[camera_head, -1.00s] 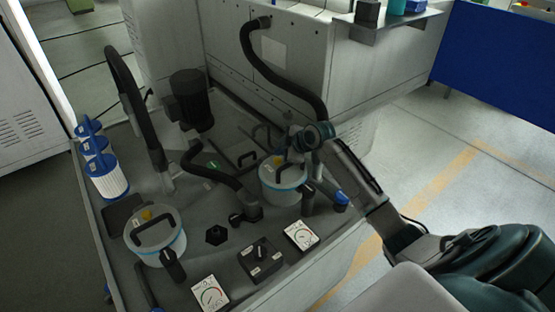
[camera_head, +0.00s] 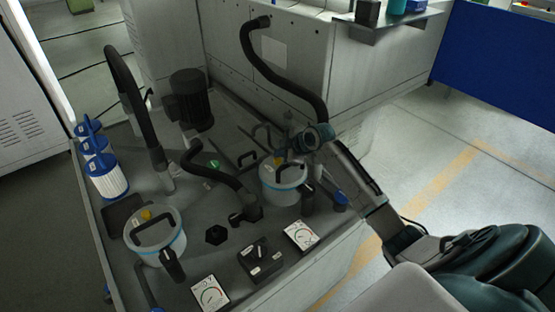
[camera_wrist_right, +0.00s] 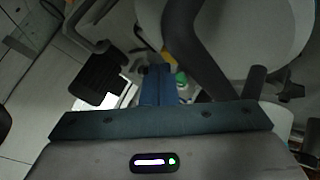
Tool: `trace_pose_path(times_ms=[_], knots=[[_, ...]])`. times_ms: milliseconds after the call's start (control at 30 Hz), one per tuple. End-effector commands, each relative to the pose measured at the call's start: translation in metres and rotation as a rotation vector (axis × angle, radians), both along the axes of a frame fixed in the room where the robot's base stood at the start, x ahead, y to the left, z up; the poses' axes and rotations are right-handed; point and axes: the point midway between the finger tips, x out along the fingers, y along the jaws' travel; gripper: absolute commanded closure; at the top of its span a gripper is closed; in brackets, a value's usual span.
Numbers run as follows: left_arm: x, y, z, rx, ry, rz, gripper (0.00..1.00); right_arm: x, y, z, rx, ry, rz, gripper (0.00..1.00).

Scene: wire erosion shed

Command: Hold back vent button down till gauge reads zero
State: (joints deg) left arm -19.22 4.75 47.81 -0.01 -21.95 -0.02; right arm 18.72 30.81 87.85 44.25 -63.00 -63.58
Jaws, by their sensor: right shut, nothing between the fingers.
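The back filter pot (camera_head: 283,188) is white with a blue band and a black handle, right of the middle in the head view. The yellow vent button (camera_head: 279,161) shows on its lid. My right gripper (camera_head: 291,146) is shut and empty, over this lid; I cannot tell if it touches the button. In the right wrist view its blue fingers (camera_wrist_right: 158,72) are together, with a yellow part (camera_wrist_right: 166,58) just beyond their tips. The back gauge (camera_head: 301,236) has a white face; its reading is too small to tell. My left gripper is not in view.
The front pot (camera_head: 157,241) has its own yellow button (camera_head: 147,214), with a second gauge (camera_head: 210,293) near it. A black selector block (camera_head: 261,261) sits between the gauges. Black hoses (camera_head: 217,177) and a dark motor (camera_head: 189,98) stand behind. White filters (camera_head: 106,175) line the left.

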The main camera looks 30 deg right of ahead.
Motion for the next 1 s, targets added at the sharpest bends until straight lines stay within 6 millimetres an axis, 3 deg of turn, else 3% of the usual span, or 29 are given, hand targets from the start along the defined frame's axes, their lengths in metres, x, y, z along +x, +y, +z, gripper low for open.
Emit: trace_pose_path(times_ms=[1000], knots=[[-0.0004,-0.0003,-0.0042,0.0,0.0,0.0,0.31,-0.0001,0.0001,-0.0092,0.001,0.001,0.0,1.0]])
